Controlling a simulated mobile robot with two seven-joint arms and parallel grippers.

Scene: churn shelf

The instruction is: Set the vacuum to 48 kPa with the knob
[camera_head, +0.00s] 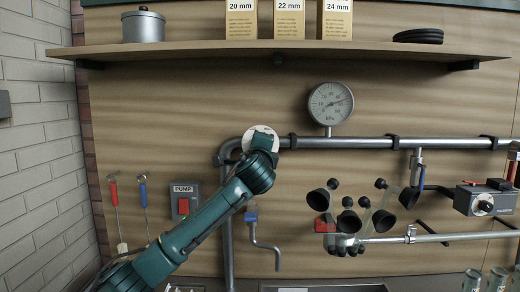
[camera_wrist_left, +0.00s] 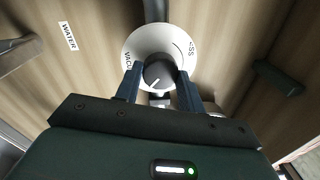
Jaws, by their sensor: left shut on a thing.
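The vacuum knob (camera_wrist_left: 158,72) is black with a white pointer line and sits on a round white dial plate (camera_wrist_left: 134,46) with partly hidden black lettering. My left gripper (camera_wrist_left: 160,86) is shut on the knob, one blue-grey finger on each side. In the head view my left arm covers the knob, and only the top of the dial plate (camera_head: 262,132) shows above it. The round gauge (camera_head: 330,103) marked kPa stands on the horizontal pipe, right of the dial. Its needle points to the upper right; its exact reading is too small to tell. My right gripper is not in view.
A grey pipe (camera_head: 360,142) runs along the wall. Below right are a milking cluster (camera_head: 348,222) with black cups and a grey box (camera_head: 484,200). A PUMP switch (camera_head: 184,203) is left of my arm. A shelf (camera_head: 210,48) hangs above.

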